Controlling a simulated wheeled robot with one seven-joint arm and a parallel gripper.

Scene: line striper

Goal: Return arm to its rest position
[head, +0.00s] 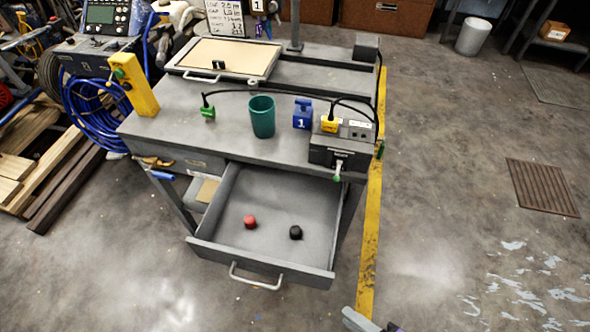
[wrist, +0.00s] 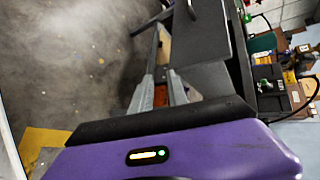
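My gripper (wrist: 161,82) shows in the wrist view with its two grey fingers apart, and I see no object held between them. An orange-brown patch shows through the gap; I cannot tell what it is. In the head view only a grey and purple bit of my arm's end (head: 362,321) shows at the bottom edge, to the right of the open drawer (head: 262,257) and clear of it. A red knob-like piece (head: 250,221) and a black one (head: 295,232) lie apart in the drawer.
The grey workbench (head: 170,123) carries a teal cup (head: 262,117), a blue block marked 1 (head: 302,114), a yellow switch box (head: 136,86) and a cabled grey box (head: 340,150). The drawer juts out toward me. Floor to the right (head: 450,200) is clear.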

